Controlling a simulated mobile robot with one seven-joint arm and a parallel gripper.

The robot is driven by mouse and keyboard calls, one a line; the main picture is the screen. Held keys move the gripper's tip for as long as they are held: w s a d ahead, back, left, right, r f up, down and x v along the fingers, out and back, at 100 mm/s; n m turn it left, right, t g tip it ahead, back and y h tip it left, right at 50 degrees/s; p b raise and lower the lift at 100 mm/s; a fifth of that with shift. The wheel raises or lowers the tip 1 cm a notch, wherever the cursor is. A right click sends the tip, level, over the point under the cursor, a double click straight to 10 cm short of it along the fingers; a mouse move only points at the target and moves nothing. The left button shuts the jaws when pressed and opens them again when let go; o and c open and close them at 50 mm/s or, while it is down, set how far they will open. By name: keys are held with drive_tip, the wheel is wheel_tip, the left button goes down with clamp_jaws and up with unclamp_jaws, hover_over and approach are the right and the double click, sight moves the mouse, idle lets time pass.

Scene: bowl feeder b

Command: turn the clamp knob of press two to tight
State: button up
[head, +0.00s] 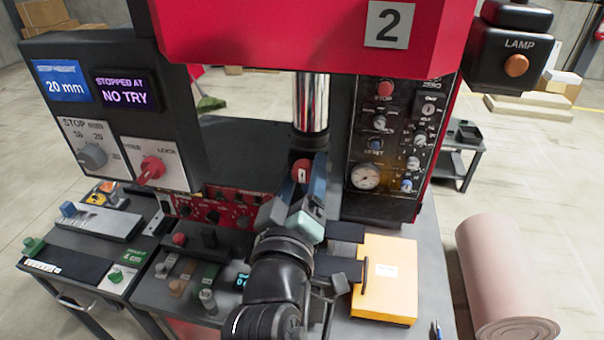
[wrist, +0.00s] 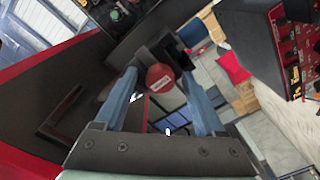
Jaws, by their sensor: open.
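Press two, red with a "2" plate (head: 389,24), stands ahead of me. A round red knob with a small white label (head: 302,169) sits at the lower end of its chrome ram (head: 311,102); I take this as the clamp knob. It also shows in the wrist view (wrist: 160,77). My gripper (head: 305,178) is open, with one blue finger on each side of the knob, as the wrist view also shows (wrist: 158,88). I cannot tell whether the fingers touch it. The label is too small to read.
A left panel (head: 115,120) has a grey stop dial (head: 92,156) and a red lock knob (head: 151,169); its screen reads "STOPPED AT NO TRY". A control panel (head: 395,135) stands right of the ram. A yellow box (head: 388,285) lies beside my arm. A pink roll (head: 510,275) stands right.

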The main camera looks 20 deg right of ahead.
clamp_jaws()
drive_tip(key=shift+f+m+b, duration=0.1)
drive_tip(key=shift+m+b, duration=0.2)
drive_tip(key=shift+b, duration=0.05)
drive_tip(key=m+b, duration=0.2)
drive_tip(key=b, duration=0.1)
drive_tip(key=shift+f+m, duration=0.15)
drive_tip(key=shift+m, duration=0.15)
drive_tip(key=m+b, duration=0.5)
drive_tip(key=shift+a+m, duration=0.1)
drive_tip(key=shift+m, duration=0.2)
drive_tip(key=m+b, duration=0.5)
drive_tip(key=m, duration=0.1)
drive_tip(key=shift+h, duration=0.3)
drive_tip(key=shift+m+b, duration=1.25)
drive_tip(key=shift+m, duration=0.45)
drive_tip(key=shift+r, duration=0.2)
